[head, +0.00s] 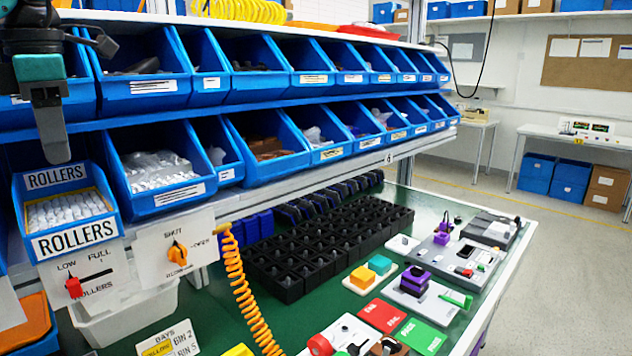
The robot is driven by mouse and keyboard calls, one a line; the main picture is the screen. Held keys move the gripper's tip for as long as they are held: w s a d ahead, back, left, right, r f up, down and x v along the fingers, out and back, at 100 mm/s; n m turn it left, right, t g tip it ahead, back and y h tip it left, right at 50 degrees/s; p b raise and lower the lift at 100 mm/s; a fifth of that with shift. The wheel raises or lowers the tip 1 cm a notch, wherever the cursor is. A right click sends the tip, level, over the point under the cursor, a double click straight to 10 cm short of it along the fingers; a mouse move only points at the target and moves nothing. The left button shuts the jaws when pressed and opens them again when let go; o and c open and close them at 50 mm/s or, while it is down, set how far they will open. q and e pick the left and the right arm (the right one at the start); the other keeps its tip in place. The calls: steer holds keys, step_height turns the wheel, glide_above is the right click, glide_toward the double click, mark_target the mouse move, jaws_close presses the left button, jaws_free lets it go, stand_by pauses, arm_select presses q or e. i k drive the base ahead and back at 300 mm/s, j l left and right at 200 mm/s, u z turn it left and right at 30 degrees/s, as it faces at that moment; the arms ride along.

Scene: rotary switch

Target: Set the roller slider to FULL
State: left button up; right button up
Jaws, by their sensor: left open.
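The roller slider has a red knob (73,287) on a white panel (102,282) marked LOW at left, FULL at right and ROLLERS below. The knob sits at the LOW end of its dark slot, and the slot toward FULL is clear. Above the panel is a blue bin labelled ROLLERS (75,243), filled with small pale rollers (68,211). My left gripper (52,152) hangs at the upper left, above the bin and well above the knob. It is open and holds nothing visible; its fingers overlap in this view. My right gripper is not in view.
A rotary switch panel with an orange knob (177,252) stands right of the slider. An orange coiled cord (240,290) hangs beside it. Blue bins (150,90) line the shelves above. A white tub (125,325) sits below; black cups (300,255) stand on the green bench.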

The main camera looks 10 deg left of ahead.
mark_target(73, 283)
steer(key=k+l, duration=0.75)
steer(key=l, duration=0.2)
